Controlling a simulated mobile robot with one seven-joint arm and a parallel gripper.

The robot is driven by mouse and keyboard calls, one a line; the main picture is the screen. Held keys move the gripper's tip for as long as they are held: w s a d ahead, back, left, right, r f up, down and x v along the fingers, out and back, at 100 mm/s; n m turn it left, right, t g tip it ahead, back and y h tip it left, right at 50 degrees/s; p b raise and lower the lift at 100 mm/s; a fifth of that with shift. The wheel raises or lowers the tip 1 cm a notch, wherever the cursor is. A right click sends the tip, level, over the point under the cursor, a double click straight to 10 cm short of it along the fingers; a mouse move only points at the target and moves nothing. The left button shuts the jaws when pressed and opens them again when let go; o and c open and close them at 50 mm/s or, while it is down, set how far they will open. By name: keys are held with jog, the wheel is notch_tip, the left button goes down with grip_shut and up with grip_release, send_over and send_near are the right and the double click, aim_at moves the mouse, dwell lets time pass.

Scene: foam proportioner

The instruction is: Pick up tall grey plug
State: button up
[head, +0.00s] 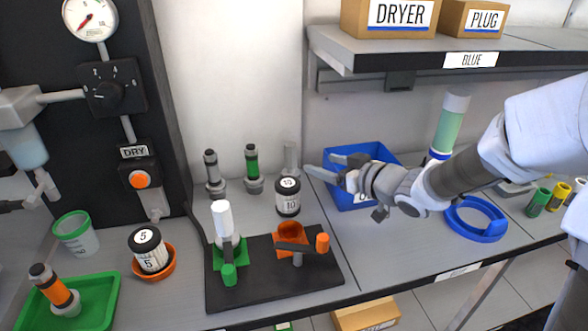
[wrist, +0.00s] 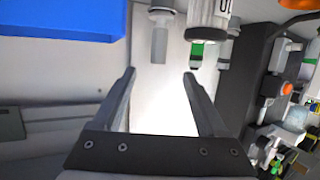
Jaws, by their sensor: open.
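A plain pale grey plug (head: 291,157) stands upright on the bench near the back wall, partly hidden behind the black-and-white canister marked 10 (head: 288,198). In the wrist view a grey cylinder, which looks like this plug (wrist: 160,42), lies beyond the fingertips, roughly in line with the gap between them. My gripper (head: 321,165) is open and empty, just right of the plug and apart from it, with its fingers pointing left. The open fingers also show in the wrist view (wrist: 160,73).
A blue bin (head: 375,197) is right beside and below my gripper. Black-banded (head: 213,174) and green-banded (head: 253,170) plugs stand left of the grey plug. A black board (head: 260,288) with green and orange holders lies in front. The shelf (head: 430,55) hangs above right.

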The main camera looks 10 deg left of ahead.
aim_at(294, 155)
jog(key=b+x, duration=0.4)
jog(key=x, duration=1)
jog(key=shift+w+a+f, duration=0.15)
jog(key=shift+w+f, duration=0.05)
jog(key=shift+f, duration=0.05)
grip_shut()
